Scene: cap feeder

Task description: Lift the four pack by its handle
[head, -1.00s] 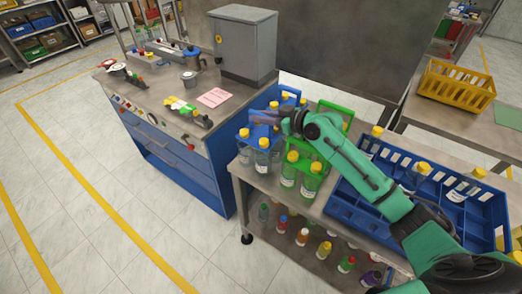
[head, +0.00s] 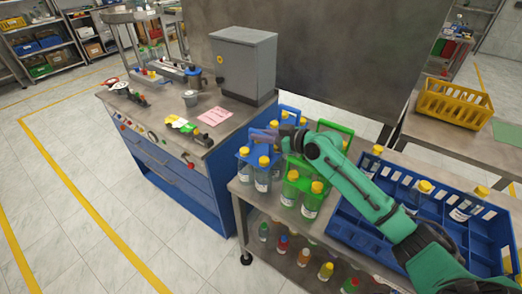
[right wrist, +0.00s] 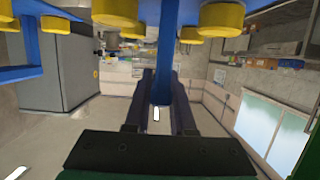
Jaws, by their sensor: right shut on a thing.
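The blue four pack (head: 258,162), with clear bottles under yellow caps, stands upright at the left end of the steel table. My right gripper (head: 262,135) comes in from the right across its top. In the right wrist view, the two dark fingers (right wrist: 162,100) lie on either side of a blue handle bar (right wrist: 164,60) and are shut on it. Yellow caps (right wrist: 222,18) show near that bar. I cannot see any clear gap under the pack. My left gripper is not in view.
Green packs (head: 302,188) stand close to the right of the blue pack, and another blue pack (head: 291,114) is behind. A blue crate (head: 345,229) fills the table's right side. Left is a workbench with a grey cabinet (head: 247,60). Several coloured bottles sit on the lower shelf.

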